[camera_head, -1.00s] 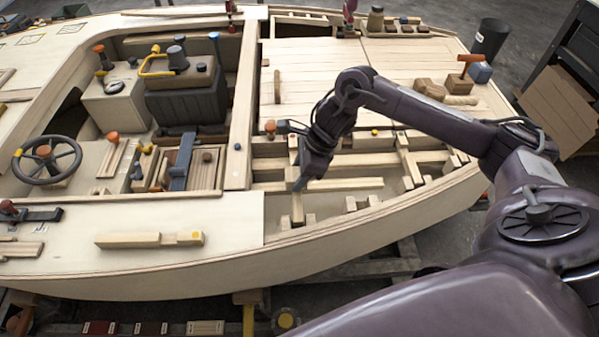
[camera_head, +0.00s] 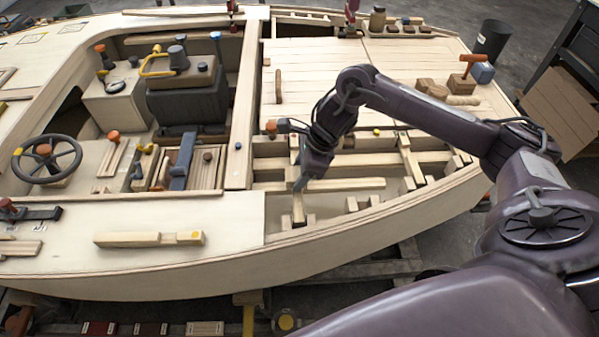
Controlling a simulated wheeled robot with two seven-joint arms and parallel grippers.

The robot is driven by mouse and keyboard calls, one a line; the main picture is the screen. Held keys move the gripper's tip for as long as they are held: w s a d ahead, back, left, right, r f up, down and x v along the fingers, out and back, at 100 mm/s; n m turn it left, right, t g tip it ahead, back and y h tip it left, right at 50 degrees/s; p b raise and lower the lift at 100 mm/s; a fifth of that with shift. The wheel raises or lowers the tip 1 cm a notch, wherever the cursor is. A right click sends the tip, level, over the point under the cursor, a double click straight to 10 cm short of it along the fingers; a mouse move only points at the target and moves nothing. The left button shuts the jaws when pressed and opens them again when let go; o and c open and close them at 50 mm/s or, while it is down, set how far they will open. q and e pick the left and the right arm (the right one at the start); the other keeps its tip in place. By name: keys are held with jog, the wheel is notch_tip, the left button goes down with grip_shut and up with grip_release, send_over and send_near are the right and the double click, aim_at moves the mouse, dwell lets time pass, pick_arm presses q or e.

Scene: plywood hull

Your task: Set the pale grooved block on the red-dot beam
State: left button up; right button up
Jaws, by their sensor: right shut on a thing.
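My right gripper (camera_head: 299,187) points down into the open framed bay of the hull, at its near left part. It is shut on a pale wooden piece (camera_head: 299,207), which I take for the pale grooved block. Its groove is too small to make out, and the gripper hides its upper part. The piece is at the line of a short cross beam, close to the hull's near edge; I cannot tell whether it touches the beam. No red dot can be made out on any beam, so I cannot tell which is the red-dot beam. My left gripper is not in view.
A long pale beam (camera_head: 335,185) runs across the bay, and a cross rib (camera_head: 408,158) stands right of my gripper. Small pale blocks (camera_head: 351,204) line the near edge. A yellow-dot bar (camera_head: 150,239) lies on the left deck. The planked deck (camera_head: 410,65) behind is mostly clear.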

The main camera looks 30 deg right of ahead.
jog(key=shift+f+b, duration=0.35)
jog(key=shift+b, duration=0.1)
dwell(0.3)
jog(key=o, duration=1)
jog(key=shift+o, duration=0.2)
jog(key=shift+r, duration=0.15)
jog(key=v, duration=0.7)
jog(key=shift+r+b, duration=0.3)
jog(key=shift+b, duration=0.05)
jog(key=shift+s, duration=0.15)
